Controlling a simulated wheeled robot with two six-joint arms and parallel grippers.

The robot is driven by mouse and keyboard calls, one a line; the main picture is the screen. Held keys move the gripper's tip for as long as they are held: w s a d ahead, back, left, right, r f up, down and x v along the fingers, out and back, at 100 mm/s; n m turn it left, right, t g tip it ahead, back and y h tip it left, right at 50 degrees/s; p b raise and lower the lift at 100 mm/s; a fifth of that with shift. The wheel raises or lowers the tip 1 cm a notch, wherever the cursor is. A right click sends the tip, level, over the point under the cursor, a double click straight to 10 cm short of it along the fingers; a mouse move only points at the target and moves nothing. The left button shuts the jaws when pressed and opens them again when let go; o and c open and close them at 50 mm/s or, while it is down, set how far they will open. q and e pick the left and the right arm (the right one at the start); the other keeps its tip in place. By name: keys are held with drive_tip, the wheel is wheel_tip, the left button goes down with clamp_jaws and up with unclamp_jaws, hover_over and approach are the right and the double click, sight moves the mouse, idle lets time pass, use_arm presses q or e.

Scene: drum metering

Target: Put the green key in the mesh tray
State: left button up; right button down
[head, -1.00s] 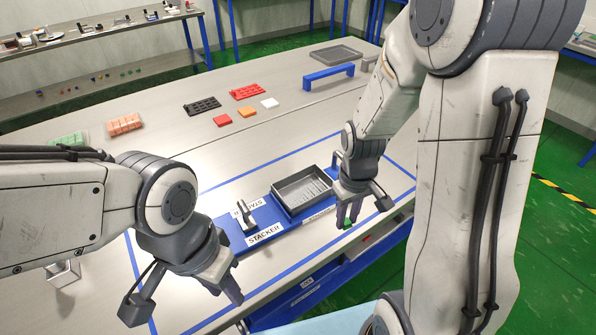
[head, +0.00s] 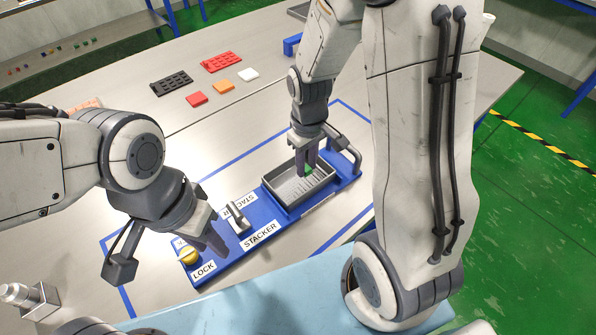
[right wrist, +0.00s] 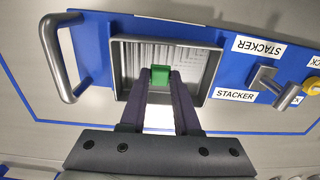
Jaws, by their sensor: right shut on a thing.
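The green key (right wrist: 160,76) is between the fingertips of my right gripper (right wrist: 158,84), which is shut on it. In the head view my right gripper (head: 307,170) points down into the mesh tray (head: 323,186), with the green key (head: 308,169) low between its fingers. The mesh tray (right wrist: 207,72) is a grey, shallow, rectangular tray on a blue base. I cannot tell whether the key touches the tray floor. My left gripper (head: 168,258) hangs open and empty left of the blue base, near the LOCK label.
The blue base (head: 276,225) carries a grey lever (head: 236,217), a yellow knob (head: 189,256) and a metal handle (head: 343,152) beside the tray. Red, orange and white blocks (head: 222,87) lie farther back. The table between is clear.

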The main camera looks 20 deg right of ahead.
sight(299, 182)
drive_tip(key=shift+w+a+f, duration=0.55)
drive_tip(key=shift+w+a, duration=0.05)
drive_tip(key=shift+w, duration=0.15)
drive_tip(key=shift+f, duration=2.05)
drive_tip(key=shift+f, duration=0.2)
drive_tip(key=c, duration=0.6)
unclamp_jaws()
drive_tip(key=shift+c, duration=0.2)
drive_tip(key=shift+r, duration=0.1)
